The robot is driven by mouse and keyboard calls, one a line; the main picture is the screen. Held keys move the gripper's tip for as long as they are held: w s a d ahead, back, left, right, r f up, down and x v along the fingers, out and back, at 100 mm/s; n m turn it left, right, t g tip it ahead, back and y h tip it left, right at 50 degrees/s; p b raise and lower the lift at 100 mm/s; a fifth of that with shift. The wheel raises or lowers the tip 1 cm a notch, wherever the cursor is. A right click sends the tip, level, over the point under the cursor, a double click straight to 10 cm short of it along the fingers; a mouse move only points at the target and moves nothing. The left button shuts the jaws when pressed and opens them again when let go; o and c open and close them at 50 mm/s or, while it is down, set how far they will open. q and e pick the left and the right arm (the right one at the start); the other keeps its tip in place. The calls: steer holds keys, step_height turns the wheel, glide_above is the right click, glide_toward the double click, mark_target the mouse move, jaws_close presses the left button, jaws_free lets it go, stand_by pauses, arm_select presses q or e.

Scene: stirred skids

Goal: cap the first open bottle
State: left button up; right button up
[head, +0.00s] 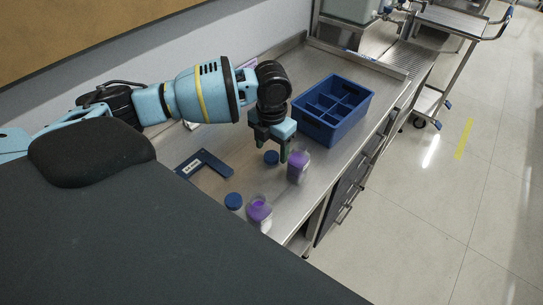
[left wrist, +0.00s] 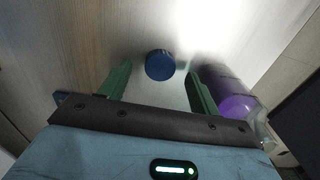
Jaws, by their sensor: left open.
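A blue cap (head: 271,157) lies on the steel counter; it also shows in the left wrist view (left wrist: 160,65) between the fingers. My left gripper (head: 271,148) is open, pointing down over this cap, with one finger on each side and a gap to it. A clear bottle with purple content (head: 298,168) stands just right of the gripper; it also shows beside the right finger in the left wrist view (left wrist: 238,104). A second purple bottle (head: 259,211) stands nearer, and no cap shows on it. A second blue cap (head: 233,201) is beside it; what is under it is unclear. My right gripper is out of view.
A blue divided crate (head: 332,108) stands behind the right bottle, its visible compartments empty. A dark blue L-shaped piece with a label (head: 204,166) lies left on the counter. The wall runs along the back left; the counter's front edge is close to the bottles.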

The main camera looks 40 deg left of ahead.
arm_select(q)
steer(key=shift+f, duration=0.95)
steer(key=c, duration=1.1)
